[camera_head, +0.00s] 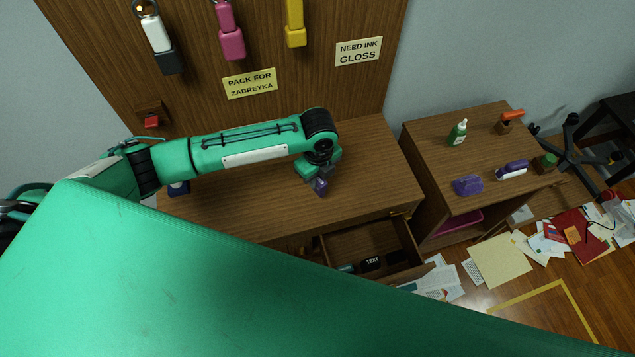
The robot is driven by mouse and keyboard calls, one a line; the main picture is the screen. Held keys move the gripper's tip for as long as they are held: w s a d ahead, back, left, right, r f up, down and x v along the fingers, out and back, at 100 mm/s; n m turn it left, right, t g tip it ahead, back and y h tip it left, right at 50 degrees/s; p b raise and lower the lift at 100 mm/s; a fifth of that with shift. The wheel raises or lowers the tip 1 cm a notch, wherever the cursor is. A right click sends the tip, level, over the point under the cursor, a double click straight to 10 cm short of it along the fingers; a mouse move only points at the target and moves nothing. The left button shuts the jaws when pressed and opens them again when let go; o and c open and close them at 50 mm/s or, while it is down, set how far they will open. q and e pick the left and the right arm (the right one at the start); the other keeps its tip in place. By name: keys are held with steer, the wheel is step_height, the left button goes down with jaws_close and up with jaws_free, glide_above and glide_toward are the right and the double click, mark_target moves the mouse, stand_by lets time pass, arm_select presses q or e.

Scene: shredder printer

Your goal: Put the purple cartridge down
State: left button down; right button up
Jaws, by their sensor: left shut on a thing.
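My left arm reaches in from the left over the wooden desk (250,220). My left gripper (318,181) points down near the desk's right half, shut on a small purple cartridge (320,187). The cartridge is at or just above the desk top; I cannot tell whether it touches. The gripper's fingers are small and partly hidden by its own wrist. My right gripper is not in view.
An open drawer (345,243) below the desk holds a dark item marked TEXT (372,261). A side cabinet (425,150) carries a green bottle (458,132), a purple block (468,185) and a purple-white item (512,170). Papers (500,260) litter the floor. The desk around the gripper is mostly clear.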

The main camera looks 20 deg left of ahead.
mark_target(318, 188)
arm_select(q)
step_height(318, 188, down, 5)
steer(key=shift+r+p, duration=0.15)
steer(key=shift+p, duration=0.35)
steer(key=shift+f, duration=0.25)
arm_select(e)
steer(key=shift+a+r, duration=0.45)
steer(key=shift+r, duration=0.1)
arm_select(q)
steer(key=shift+f, duration=0.15)
steer(key=c, duration=1.2)
jaws_free()
steer(key=shift+c, duration=0.2)
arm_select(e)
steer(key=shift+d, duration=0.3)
